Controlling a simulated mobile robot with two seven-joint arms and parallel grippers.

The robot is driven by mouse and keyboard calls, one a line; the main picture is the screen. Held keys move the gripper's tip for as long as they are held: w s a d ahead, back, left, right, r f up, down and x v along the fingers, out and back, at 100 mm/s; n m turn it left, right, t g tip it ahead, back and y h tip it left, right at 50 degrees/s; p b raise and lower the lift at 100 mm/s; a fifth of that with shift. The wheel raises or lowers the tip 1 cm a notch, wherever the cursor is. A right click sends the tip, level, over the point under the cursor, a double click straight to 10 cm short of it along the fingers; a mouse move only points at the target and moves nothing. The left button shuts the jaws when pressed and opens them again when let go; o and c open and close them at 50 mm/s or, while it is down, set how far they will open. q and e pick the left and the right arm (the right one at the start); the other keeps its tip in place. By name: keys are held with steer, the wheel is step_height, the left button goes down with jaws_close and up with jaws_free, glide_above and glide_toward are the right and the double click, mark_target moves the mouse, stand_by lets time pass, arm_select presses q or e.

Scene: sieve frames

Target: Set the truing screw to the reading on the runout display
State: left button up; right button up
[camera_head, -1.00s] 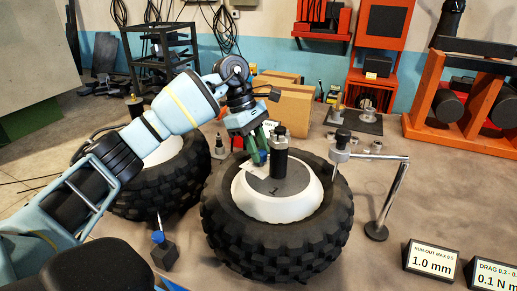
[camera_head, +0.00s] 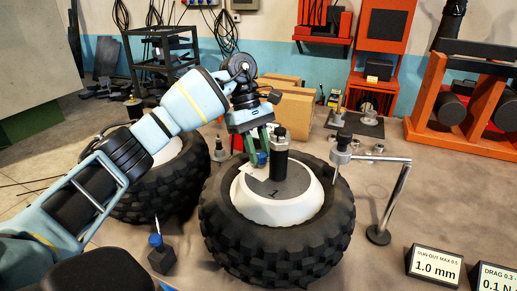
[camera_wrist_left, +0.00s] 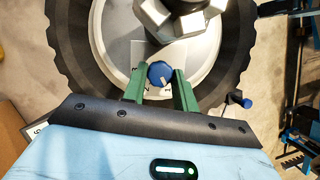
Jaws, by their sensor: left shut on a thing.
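The truing screw has a blue knob (camera_wrist_left: 160,74) with a pale mark, over a light plate with printed marks, partly hidden. My left gripper (camera_wrist_left: 159,84) has green fingers, one on each side of the knob, and is shut on it. In the head view the left gripper (camera_head: 261,152) is at the hub of the front wheel (camera_head: 275,245), with the blue knob (camera_head: 262,158) between its fingers. The runout display (camera_head: 437,266) stands at the lower right and reads 1.0 mm, with "RUN OUT MAX 0.5" above. My right gripper is out of view.
A dark post (camera_head: 280,155) rises from the hub beside the left gripper. A metal gauge stand (camera_head: 390,205) reaches to the tyre's right side. A drag display (camera_head: 492,278) is at the lower right corner. A second tyre (camera_head: 160,190) lies behind my left arm.

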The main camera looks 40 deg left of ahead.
arm_select(q)
steer(key=o, duration=0.7)
steer(key=v, duration=0.7)
steer(key=shift+a+r, duration=0.1)
steer(key=shift+r, duration=0.25)
steer(key=shift+f, duration=0.15)
